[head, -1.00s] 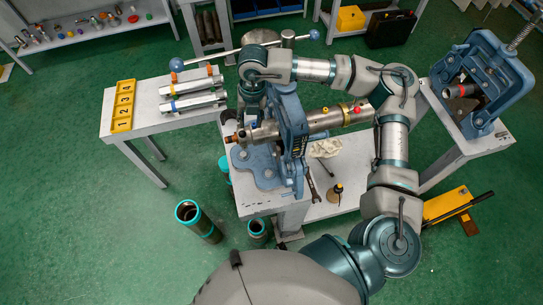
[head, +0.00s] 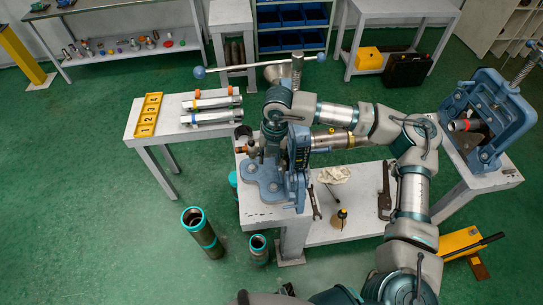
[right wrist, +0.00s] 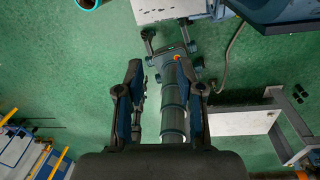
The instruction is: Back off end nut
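A blue vise (head: 298,170) stands on the grey bench and holds a metal pipe assembly (head: 330,140) lying roughly level. A copper-coloured end (head: 243,149) pokes out left of the vise; I cannot tell whether it is the end nut. The other end is partly behind my right arm. My right gripper (head: 270,140) hangs at the vise's left side, over the assembly's left part, mostly hidden by its wrist. In the right wrist view its fingers (right wrist: 158,75) stand apart with nothing clearly gripped; a dark cylindrical body shows beyond them. My left gripper is not in view.
A bar with blue ball ends (head: 262,65) lies behind the wrist. A side table holds a yellow numbered tray (head: 147,114) and metal cylinders (head: 212,110). A wrench (head: 314,200) lies on the bench. Teal-rimmed pipes (head: 203,232) stand on the floor. A second vise (head: 490,115) is right.

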